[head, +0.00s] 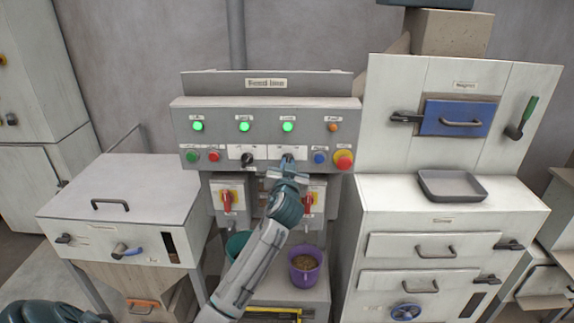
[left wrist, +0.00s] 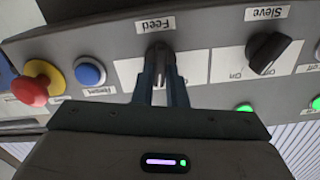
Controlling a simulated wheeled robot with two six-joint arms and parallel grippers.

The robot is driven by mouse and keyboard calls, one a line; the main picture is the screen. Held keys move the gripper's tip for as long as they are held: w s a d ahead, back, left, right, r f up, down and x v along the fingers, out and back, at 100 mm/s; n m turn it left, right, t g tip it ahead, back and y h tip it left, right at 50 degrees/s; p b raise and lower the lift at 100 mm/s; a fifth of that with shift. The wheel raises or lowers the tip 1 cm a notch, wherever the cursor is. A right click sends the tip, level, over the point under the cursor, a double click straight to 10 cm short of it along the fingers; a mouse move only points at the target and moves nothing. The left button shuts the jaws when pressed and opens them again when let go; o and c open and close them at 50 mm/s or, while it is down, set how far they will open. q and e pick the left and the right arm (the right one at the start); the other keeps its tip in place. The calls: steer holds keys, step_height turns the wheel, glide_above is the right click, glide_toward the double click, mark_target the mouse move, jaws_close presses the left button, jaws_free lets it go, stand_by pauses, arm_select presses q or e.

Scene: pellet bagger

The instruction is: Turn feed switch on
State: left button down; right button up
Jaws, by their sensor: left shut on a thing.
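The left wrist view shows the panel upside down. My left gripper (head: 288,164) reaches up to the panel from below and is shut on this knob. Its two fingers stand on either side of the knob in the left wrist view (left wrist: 161,82). The knob looks roughly upright, but the fingers partly hide it, so its exact setting is unclear. My right gripper is not in view.
The black sieve knob (left wrist: 268,53) sits beside the feed switch, tilted. On the other side are a blue button (head: 320,157) and a red emergency button (head: 343,159). Three green lamps (head: 244,126) glow above. Red-handled switches (head: 227,199) and a purple bucket (head: 305,268) are below.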

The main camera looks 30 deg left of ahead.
arm_select(q)
steer(key=m, duration=0.3)
steer(key=shift+d+p, duration=0.1)
steer(key=shift+p, duration=0.3)
steer(key=shift+f+m, duration=0.1)
steer(key=shift+m, duration=0.3)
steer(key=c, duration=1.5)
jaws_free()
steer(key=shift+o, duration=0.2)
